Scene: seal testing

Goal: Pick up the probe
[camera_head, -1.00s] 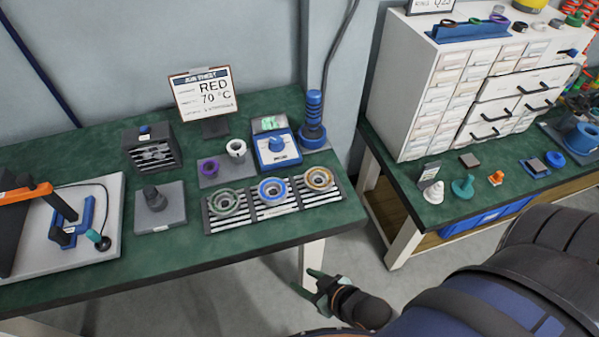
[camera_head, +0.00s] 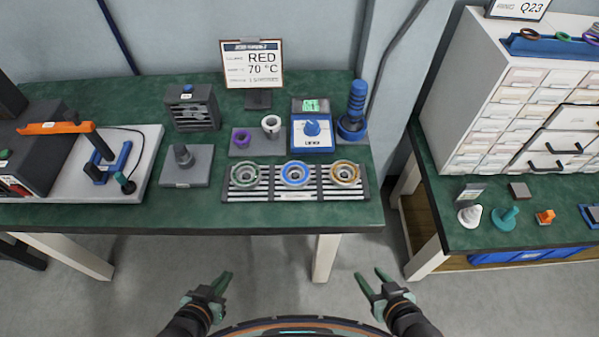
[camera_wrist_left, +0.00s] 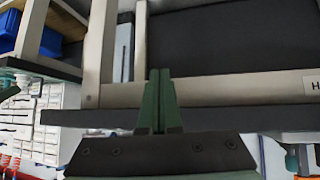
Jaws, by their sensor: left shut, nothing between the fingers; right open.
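No thing is labelled as the probe, so I cannot tell for certain which it is. A blue ribbed handle (camera_head: 356,103) stands upright in a blue round base at the bench's right end, beside a blue dial box (camera_head: 312,133). A teal-tipped dark piece (camera_head: 125,184) with a black cable lies on the white board at left. My left gripper (camera_head: 222,283) is shut and empty below the bench's front edge; its fingers are together in the left wrist view (camera_wrist_left: 158,101). My right gripper (camera_head: 373,281) is open and empty, also in front of the bench. Both are apart from everything on the bench.
The green bench (camera_head: 100,218) has a clear front strip. A slatted rack (camera_head: 268,188) holds three rings. A dark knob stands on a grey plate (camera_head: 187,178). A sign reads RED 70 °C (camera_head: 252,65). A second bench (camera_head: 500,238) with a drawer cabinet stands at right.

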